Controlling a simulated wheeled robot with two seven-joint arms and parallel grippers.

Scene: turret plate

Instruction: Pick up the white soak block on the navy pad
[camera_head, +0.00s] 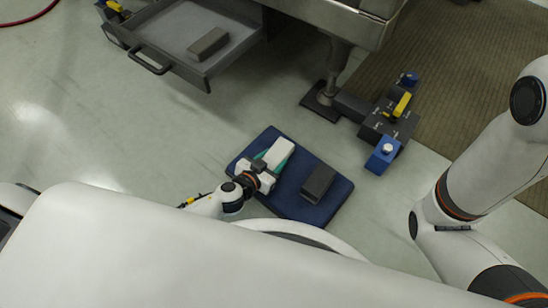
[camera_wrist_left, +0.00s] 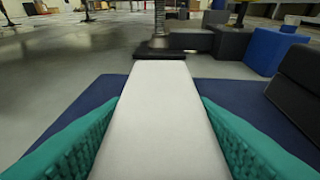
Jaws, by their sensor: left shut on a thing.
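The white soak block (camera_head: 279,153) is at the left part of the navy pad (camera_head: 301,207) on the floor. In the left wrist view the white block (camera_wrist_left: 158,110) runs forward between the two teal fingers, with the navy pad (camera_wrist_left: 105,91) around it. My left gripper (camera_head: 262,163) is shut on the block from its near end. I cannot tell whether the block touches the pad or is slightly above it. My right arm shows at the right, but its gripper is out of view.
A dark grey block (camera_head: 318,183) lies on the pad's right part. An open drawer (camera_head: 170,69) with a grey block (camera_head: 208,44) is at upper left. A metal leg with a foot plate (camera_head: 321,101) and a dark unit with a blue box (camera_head: 383,155) stand beyond the pad.

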